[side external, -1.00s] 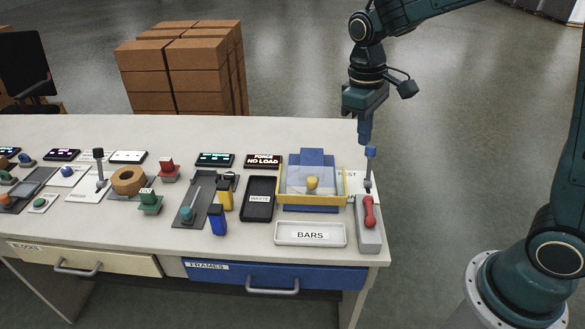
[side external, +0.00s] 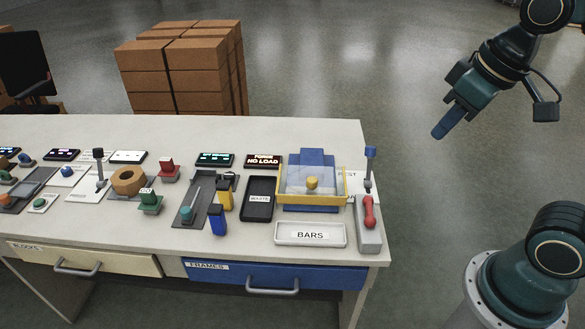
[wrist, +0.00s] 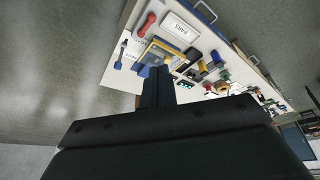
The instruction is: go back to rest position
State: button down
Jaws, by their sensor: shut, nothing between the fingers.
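My gripper (side external: 440,132) hangs in the air to the right of the table, tilted with its tip pointing down and to the left. Its fingers are together and hold nothing. In the wrist view my gripper (wrist: 158,75) shows as a dark shut block in front of the table's end. It is clear of the table (side external: 330,132) and touches nothing.
On the table's right end stand a lever with a blue knob (side external: 370,153), a red-handled switch (side external: 369,212), a yellow-rimmed blue press (side external: 311,160) and a BARS tray (side external: 310,234). Brown boxes (side external: 180,70) are stacked behind. The floor around my gripper is free.

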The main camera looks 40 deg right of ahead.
jog(key=shift+t, duration=0.7)
jog(key=shift+s+a+f, duration=0.15)
jog(key=shift+s, duration=1.85)
